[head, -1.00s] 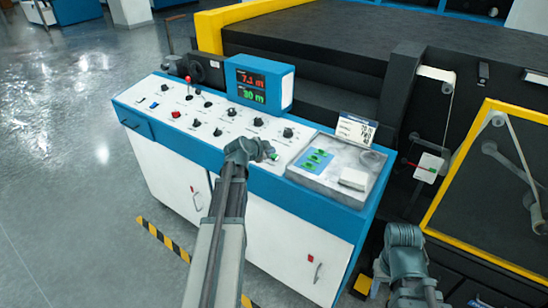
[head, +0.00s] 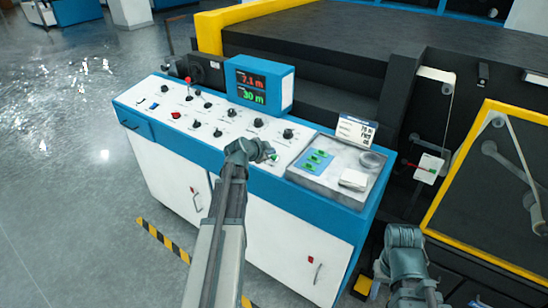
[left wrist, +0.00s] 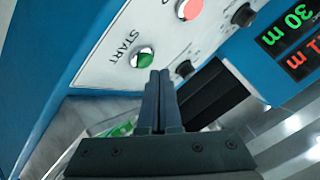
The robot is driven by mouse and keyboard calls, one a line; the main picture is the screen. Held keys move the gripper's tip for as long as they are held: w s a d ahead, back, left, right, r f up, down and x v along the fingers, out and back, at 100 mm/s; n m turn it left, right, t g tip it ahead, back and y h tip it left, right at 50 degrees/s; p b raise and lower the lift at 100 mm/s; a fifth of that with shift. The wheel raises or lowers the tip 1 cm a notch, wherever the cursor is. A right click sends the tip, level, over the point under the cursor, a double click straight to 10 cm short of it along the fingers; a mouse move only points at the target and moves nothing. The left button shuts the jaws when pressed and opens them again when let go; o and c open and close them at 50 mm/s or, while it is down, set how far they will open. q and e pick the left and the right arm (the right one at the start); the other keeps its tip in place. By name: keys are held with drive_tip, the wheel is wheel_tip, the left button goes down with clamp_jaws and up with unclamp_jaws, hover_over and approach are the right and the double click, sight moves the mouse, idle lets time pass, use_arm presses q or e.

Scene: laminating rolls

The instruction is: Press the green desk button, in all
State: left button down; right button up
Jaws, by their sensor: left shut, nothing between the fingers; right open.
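The green desk button (left wrist: 143,57) sits in a pale ring beside the word START on the white panel in the left wrist view. In the head view a small bit of green (head: 274,157) shows just past my left gripper (head: 268,153), which hides the rest. My left gripper is shut and empty. In the left wrist view its fingertips (left wrist: 160,73) are close beside the button; I cannot tell whether they touch the panel. My right gripper (head: 404,238) is open, low at the right, away from the button.
A red button (left wrist: 190,9) and black knobs (left wrist: 244,15) are near the green one. The desk (head: 150,113) carries a display box (head: 260,82) and, at right, a tray (head: 318,185) with a blue card (head: 317,162) and a white block (head: 353,180). The dark machine stands behind.

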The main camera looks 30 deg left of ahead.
use_arm(q)
drive_tip(key=shift+f, duration=0.1)
idle(0.6)
drive_tip(key=shift+f+b, duration=0.3)
drive_tip(key=shift+b, duration=0.1)
